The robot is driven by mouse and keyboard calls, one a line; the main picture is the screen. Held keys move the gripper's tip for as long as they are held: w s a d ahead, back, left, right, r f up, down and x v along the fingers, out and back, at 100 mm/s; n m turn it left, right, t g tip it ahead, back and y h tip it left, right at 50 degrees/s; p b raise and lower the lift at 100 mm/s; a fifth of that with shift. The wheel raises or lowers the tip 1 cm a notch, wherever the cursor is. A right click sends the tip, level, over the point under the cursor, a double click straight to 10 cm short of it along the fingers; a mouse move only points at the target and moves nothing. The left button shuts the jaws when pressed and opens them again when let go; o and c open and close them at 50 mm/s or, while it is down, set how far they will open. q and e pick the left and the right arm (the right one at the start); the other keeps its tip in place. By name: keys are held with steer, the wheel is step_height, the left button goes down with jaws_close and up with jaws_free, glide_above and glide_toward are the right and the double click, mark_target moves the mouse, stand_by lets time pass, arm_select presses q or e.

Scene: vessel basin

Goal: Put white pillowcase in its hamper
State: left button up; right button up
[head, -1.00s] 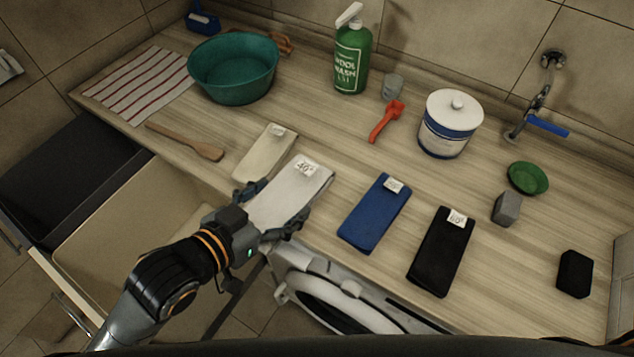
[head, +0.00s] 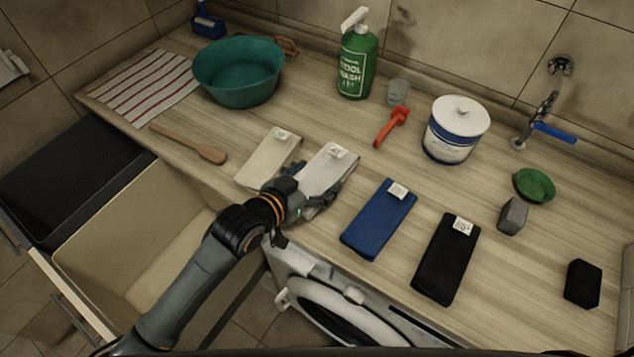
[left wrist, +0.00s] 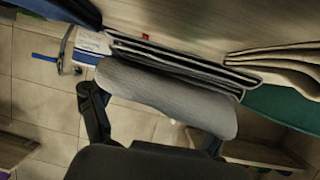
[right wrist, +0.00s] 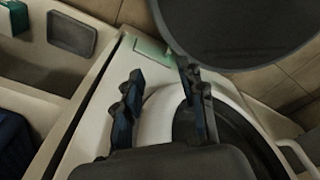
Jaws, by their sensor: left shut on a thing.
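The white pillowcase (head: 326,172), folded with a paper tag on its far end, is at the counter's front in the head view. My left gripper (head: 312,200) is shut on its near end. The left wrist view shows the pillowcase (left wrist: 165,92) between the fingers, greyish in shadow. I cannot tell whether it is clear of the counter. At the left, a cream pull-out hamper (head: 88,238) stands open beside a black one (head: 45,190); which is for white is not marked visibly. My right gripper (right wrist: 162,80) is open and empty in the right wrist view.
A cream folded cloth (head: 268,158) lies just left of the pillowcase; blue (head: 378,222) and black (head: 443,262) cloths lie right. A wooden spatula (head: 190,144) and teal basin (head: 238,72) are on the counter's left. A washing machine (head: 345,305) is below the front edge.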

arm_select(q)
steer(key=f+p, duration=0.2)
steer(key=shift+w+d+f, duration=0.2)
steer(key=shift+w+f, duration=0.2)
steer(key=shift+f, duration=0.35)
steer(key=shift+f, duration=0.1)
steer(key=shift+f, duration=0.15)
steer(key=o, duration=1.3)
steer(key=shift+s, duration=0.1)
steer(key=shift+o, duration=0.2)
